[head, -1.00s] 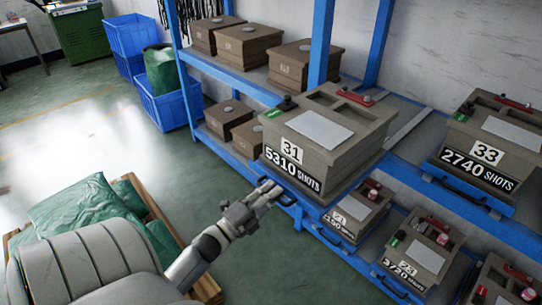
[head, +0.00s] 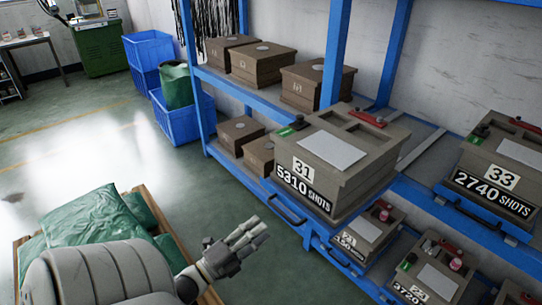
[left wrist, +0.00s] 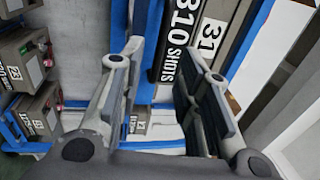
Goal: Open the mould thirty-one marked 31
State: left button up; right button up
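Mould 31 (head: 345,155) is a grey-brown block marked "31" and "5310 SHOTS". It sits on a blue sliding tray that juts out from the shelf. Its top carries a pale plate (head: 332,150), a red bar (head: 366,118) and a dark knob (head: 298,122). A dark handle (head: 283,209) is on the tray front. My left gripper (head: 262,232) is open and empty, below and left of the handle and apart from it. In the left wrist view, its two fingers (left wrist: 165,75) are spread with the mould's label (left wrist: 190,45) beyond them. My right gripper is out of view.
Mould 33 (head: 493,175) stands to the right on the same rack (head: 325,60). Several smaller moulds sit on the shelves below and behind. Blue crates (head: 178,123) stand at the left. Green sacks (head: 88,225) lie on a pallet beside my arm. Open floor (head: 95,150) lies left.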

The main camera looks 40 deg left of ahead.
pick_arm(q)
jog(key=shift+v, duration=1.6)
jog(key=s+d+f+n+g+y, duration=0.1)
jog(key=s+d+f+n+g, duration=0.2)
jog(key=f, duration=0.8)
jog(key=s+d+f+n+g+y, duration=0.15)
jog(key=f+n+g, duration=0.3)
jog(key=f, duration=0.65)
jog(key=s+d+f+n+g, duration=0.25)
jog(key=f+n, duration=0.25)
jog(key=f, duration=0.7)
jog(key=s+d+f+n+g, duration=0.1)
jog(key=s+d+f+g, duration=0.2)
jog(key=s, duration=0.3)
jog(key=s+d+f+n+g, duration=0.1)
jog(key=s+d+f+g, duration=0.2)
jog(key=s+f, duration=0.3)
jog(key=s+d+f+n+g+p, duration=0.1)
jog(key=s+d+f+n+g, duration=0.1)
jog(key=s, duration=0.5)
notch_tip(320, 180, down, 3)
jog(key=shift+s+d+r+g+h, duration=0.2)
jog(key=shift+s+d+g+h, duration=0.2)
jog(key=shift+d+g, duration=0.35)
jog(key=shift+w+d, duration=0.1)
jog(key=shift+d, duration=0.05)
